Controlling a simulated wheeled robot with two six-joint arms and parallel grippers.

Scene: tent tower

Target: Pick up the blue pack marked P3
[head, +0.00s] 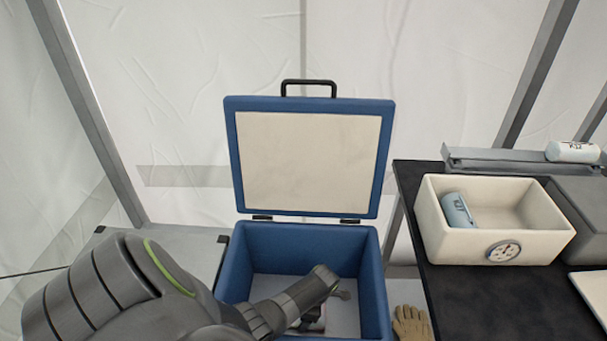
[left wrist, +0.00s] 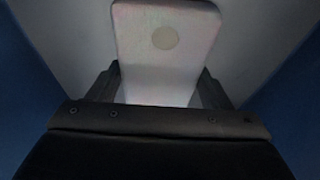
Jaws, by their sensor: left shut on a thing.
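My left gripper (left wrist: 158,90) is shut on a pale whitish pack (left wrist: 160,55) with a round beige spot, seen between the fingers in the left wrist view. I see no blue colour or P3 mark on this face. In the head view my left arm reaches down into an open blue box (head: 370,262). My right gripper is not in view.
The box's lid (head: 310,165) stands open. A cream bin (head: 440,240) with a dial and a light-blue cylinder (head: 458,210) stands on the black table (head: 480,305) at right. A white roll (head: 573,152) lies behind. A tan glove (head: 410,322) lies beside the box.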

